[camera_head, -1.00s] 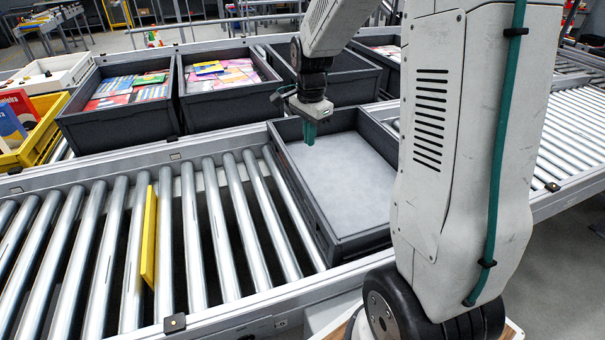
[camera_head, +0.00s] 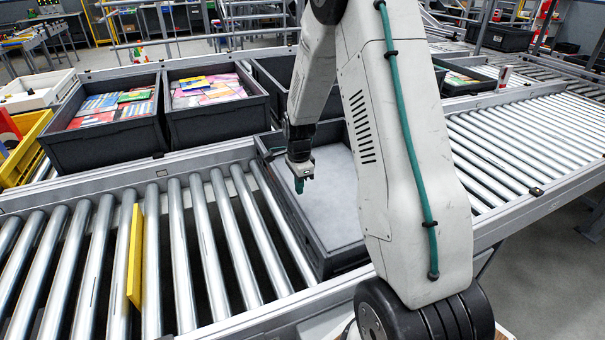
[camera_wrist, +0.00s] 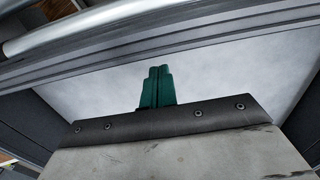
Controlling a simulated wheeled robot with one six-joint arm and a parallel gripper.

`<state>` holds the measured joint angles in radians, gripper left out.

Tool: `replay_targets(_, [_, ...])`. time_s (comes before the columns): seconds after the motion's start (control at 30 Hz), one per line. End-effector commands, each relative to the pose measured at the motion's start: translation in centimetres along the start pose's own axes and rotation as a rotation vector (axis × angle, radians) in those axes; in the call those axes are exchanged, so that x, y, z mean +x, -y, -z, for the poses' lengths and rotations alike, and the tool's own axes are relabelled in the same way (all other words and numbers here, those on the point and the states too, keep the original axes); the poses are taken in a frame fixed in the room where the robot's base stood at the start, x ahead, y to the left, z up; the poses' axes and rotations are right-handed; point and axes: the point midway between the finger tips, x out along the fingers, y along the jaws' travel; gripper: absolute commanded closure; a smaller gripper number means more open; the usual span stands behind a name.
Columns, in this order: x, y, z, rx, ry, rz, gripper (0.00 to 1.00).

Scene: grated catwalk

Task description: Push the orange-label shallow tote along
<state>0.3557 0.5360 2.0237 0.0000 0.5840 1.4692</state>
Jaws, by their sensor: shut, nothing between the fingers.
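A dark grey shallow tote (camera_head: 291,234) with a pale grey floor stands on the near roller conveyor. No orange label shows on its visible sides. My arm covers part of its right side in the head view. My gripper (camera_head: 299,186) points down inside the tote, close to its left wall, with its green fingers shut and empty. In the wrist view the shut fingers (camera_wrist: 157,86) show against the pale floor, with a dark tote wall (camera_wrist: 190,52) beyond them. I cannot tell whether the fingertips touch the tote.
A yellow upright plate (camera_head: 135,256) stands among the rollers to the left, with bare rollers (camera_head: 215,240) between it and the tote. Deeper dark bins (camera_head: 110,150) with colourful items line the conveyor behind. A yellow crate (camera_head: 24,155) stands at far left. More rollers (camera_head: 520,150) extend right.

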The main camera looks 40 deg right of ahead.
Motion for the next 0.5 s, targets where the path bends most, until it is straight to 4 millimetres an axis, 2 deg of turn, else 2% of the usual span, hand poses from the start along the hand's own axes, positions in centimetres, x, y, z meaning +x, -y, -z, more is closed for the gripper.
replay_targets(0.03, [-0.2, 0.0, -0.9, -0.004, 0.000, 0.002, 1.00])
replay_targets(0.2, [-0.2, 0.0, -2.4, -0.002, 0.000, 0.002, 1.00])
replay_targets(0.5, [-0.2, 0.0, -2.8, -0.001, 0.000, 0.002, 1.00])
